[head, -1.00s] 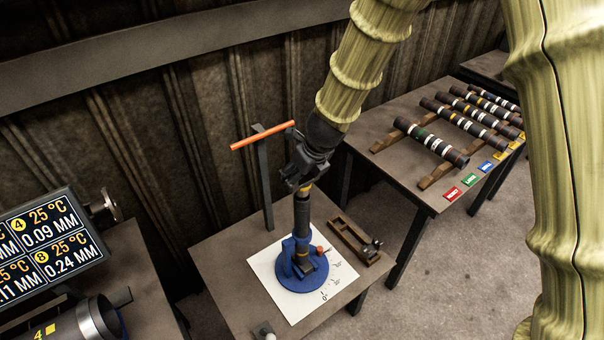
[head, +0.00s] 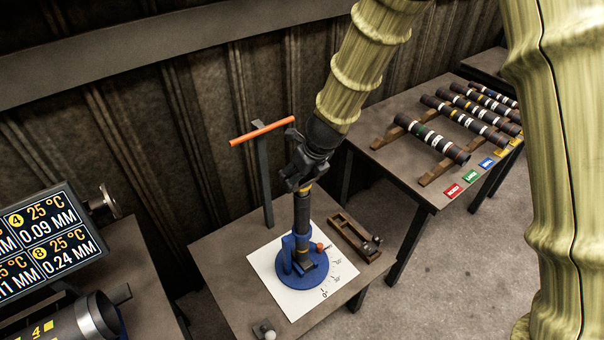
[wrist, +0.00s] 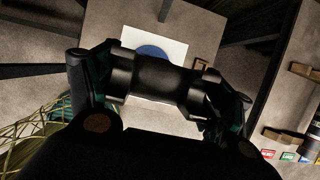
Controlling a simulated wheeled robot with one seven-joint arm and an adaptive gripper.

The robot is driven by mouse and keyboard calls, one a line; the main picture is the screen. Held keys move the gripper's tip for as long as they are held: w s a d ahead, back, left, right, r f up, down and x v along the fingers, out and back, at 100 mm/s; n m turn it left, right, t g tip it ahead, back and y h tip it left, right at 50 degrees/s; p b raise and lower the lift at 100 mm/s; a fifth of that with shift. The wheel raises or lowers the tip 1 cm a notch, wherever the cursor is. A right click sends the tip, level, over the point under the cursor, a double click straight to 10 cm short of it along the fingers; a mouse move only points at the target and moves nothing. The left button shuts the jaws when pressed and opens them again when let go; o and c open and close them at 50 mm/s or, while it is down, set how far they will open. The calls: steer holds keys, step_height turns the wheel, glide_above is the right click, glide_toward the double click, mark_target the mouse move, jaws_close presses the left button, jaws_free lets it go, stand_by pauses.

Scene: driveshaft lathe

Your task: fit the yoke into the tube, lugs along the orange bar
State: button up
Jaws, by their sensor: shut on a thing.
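The tube (head: 302,212) is dark and stands upright in a blue round stand (head: 310,275). My gripper (head: 306,180) is directly above the tube's top, with a small yellow band showing just below the fingers. In the wrist view my gripper (wrist: 160,85) is shut on a dark, rounded piece, the yoke (wrist: 150,72), which spans the space between the fingers. In the head view my gripper mostly hides the yoke, so I cannot tell how far it sits in the tube. The orange bar (head: 262,131) is level on a dark post behind and left of my gripper.
The stand sits on a white marked sheet (head: 283,305) on a small table. A wooden holder (head: 348,236) lies to its right. A rack table with several banded shafts (head: 432,138) is at the right. A screen (head: 40,245) is at the left.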

steer(key=shift+f+b, duration=0.7)
steer(key=shift+f, duration=0.75)
steer(key=o, duration=1.5)
steer(key=shift+o, duration=0.2)
steer(key=v, duration=1.2)
